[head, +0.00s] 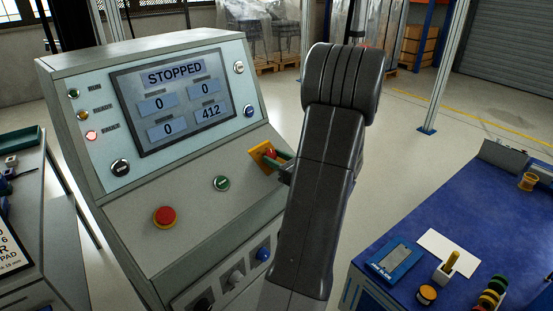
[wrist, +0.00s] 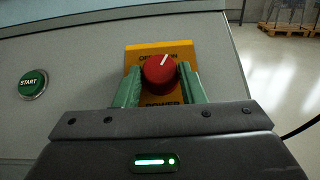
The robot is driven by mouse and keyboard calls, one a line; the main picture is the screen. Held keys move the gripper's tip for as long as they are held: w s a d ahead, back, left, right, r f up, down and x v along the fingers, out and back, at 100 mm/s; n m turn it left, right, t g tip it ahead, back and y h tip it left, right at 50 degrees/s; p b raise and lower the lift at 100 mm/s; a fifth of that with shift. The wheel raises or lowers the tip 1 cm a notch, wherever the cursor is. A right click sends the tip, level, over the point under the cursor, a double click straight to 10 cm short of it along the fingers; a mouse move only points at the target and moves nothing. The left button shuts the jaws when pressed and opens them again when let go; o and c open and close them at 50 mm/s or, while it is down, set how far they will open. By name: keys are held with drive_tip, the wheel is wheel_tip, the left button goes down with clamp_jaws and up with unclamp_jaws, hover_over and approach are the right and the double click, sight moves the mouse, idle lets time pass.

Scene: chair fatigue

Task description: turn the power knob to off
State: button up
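The power knob (wrist: 160,72) is round and red with a white pointer line. It sits on a yellow plate (wrist: 163,49) on the sloped console face. The pointer aims up and slightly right. Lettering above the knob is partly hidden, with ON on its right; the lettering below it reads POWER. My gripper (wrist: 162,80) has its green fingers on either side of the knob, with narrow gaps seeming to show. Contact is not clear. In the head view, the knob (head: 269,153) is partly covered by my gripper (head: 281,160).
A green START button (wrist: 32,83) is left of the plate. The console has a red emergency button (head: 165,217) and a screen (head: 173,101) reading STOPPED. A blue-topped bench (head: 400,225) stands at right. Open floor lies behind the console.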

drive_tip(key=shift+n, duration=0.3)
drive_tip(key=n+g+y, duration=0.1)
drive_tip(key=n+g, duration=0.1)
drive_tip(key=n+g+y, duration=0.1)
drive_tip(key=n+g, duration=0.1)
drive_tip(key=w+n+g+y+p, duration=0.1)
drive_tip(key=n+g, duration=0.1)
drive_tip(key=n, duration=0.1)
drive_tip(key=shift+d+r+g, duration=0.15)
drive_tip(key=shift+d+g, duration=0.1)
drive_tip(key=shift+g, duration=0.05)
drive_tip(key=n+g, duration=0.1)
drive_tip(key=n+g+p, duration=0.1)
drive_tip(key=n+g, duration=0.1)
drive_tip(key=n+g+p, duration=0.1)
drive_tip(key=n, duration=0.1)
drive_tip(key=shift+w+r+g, duration=0.1)
drive_tip(key=shift+w+g, duration=0.2)
drive_tip(key=shift+g, duration=0.1)
drive_tip(key=shift+w+n+g+h+p, duration=0.1)
drive_tip(key=shift+n+g+h+p, duration=0.4)
drive_tip(key=shift+n+g, duration=0.75)
drive_tip(key=shift+n, duration=0.35)
drive_tip(key=o, duration=1)
